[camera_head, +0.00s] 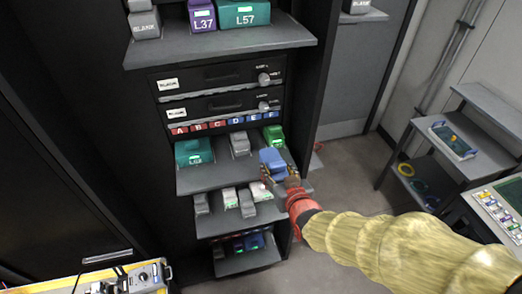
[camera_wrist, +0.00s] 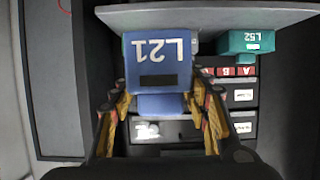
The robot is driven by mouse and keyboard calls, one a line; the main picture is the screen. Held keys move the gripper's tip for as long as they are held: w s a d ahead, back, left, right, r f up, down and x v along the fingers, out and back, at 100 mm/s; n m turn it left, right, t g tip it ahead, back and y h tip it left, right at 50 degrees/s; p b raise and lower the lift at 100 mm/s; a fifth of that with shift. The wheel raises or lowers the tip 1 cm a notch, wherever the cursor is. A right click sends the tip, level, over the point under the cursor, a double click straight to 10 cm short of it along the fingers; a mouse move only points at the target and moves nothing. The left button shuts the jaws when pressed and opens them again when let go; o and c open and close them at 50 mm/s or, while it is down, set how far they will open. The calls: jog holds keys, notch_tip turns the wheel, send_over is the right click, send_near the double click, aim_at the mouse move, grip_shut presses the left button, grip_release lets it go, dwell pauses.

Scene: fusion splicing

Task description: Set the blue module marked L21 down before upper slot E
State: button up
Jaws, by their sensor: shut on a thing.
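The blue module marked L21 (camera_wrist: 158,60) is between the fingers of my gripper (camera_wrist: 163,108), its lettering upside down in the wrist view. My gripper is shut on it. In the head view the blue module (camera_head: 271,160) shows at the right front part of the upper shelf (camera_head: 208,180), in front of a green module (camera_head: 273,136). My gripper (camera_head: 287,179) reaches it from the front right. The blue label E (camera_head: 254,117) is in the label row above that shelf. I cannot tell whether the module touches the shelf.
A teal module (camera_head: 194,151) and a grey module (camera_head: 240,144) stand on the same shelf, left of the blue one. A lower shelf (camera_head: 215,229) holds several grey and white modules. A shelf above holds the purple L37 (camera_head: 202,15) and teal L57 (camera_head: 243,13).

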jog(key=w+a+p, duration=0.1)
jog(key=w+a, duration=0.3)
jog(key=w, duration=1.1)
jog(key=f, duration=0.6)
jog(key=shift+a+f, duration=0.15)
jog(key=shift+a, duration=0.05)
jog(key=shift+w+a+f+p, duration=0.1)
jog(key=shift+w+f+p, duration=0.15)
jog(key=shift+f+p, duration=0.1)
jog(key=shift+f+b, duration=0.15)
jog(key=shift+b, duration=0.15)
jog(key=o, duration=1.4)
jog(key=shift+c, duration=0.2)
jog(key=shift+s, duration=0.1)
